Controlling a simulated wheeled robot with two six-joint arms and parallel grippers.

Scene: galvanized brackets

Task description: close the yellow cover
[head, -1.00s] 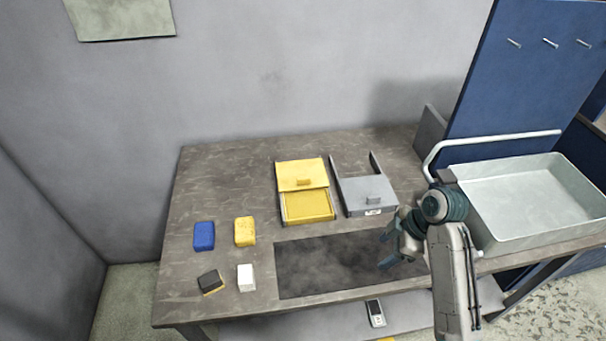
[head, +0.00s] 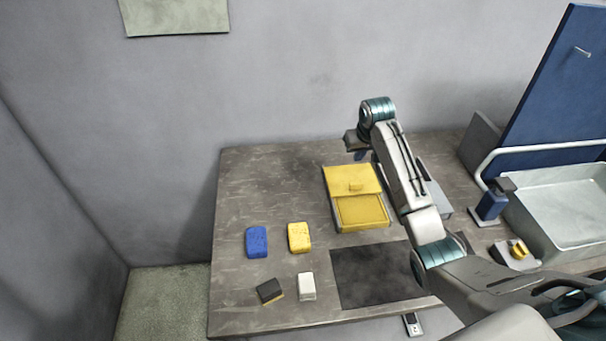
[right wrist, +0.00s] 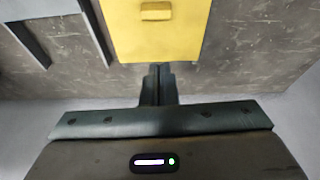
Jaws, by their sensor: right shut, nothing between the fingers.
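The yellow cover (head: 350,176), with a small raised handle, lies over the far part of a yellow box (head: 362,213). The near part of the box is uncovered and shows a yellow inside. The cover and its handle also show at the top of the right wrist view (right wrist: 158,38). My right gripper (head: 359,153) is at the far edge of the cover, partly hidden by its own wrist in the head view. In the right wrist view its fingers (right wrist: 158,70) are together and empty, close to the cover's edge; contact cannot be told. My left gripper is not in view.
A grey box (head: 443,207) right of the yellow one is mostly hidden by my right arm. Blue (head: 256,242) and yellow (head: 299,238) sponges, a dark block (head: 270,291) and a white block (head: 306,287) lie at left. A metal tray (head: 565,210) stands at right.

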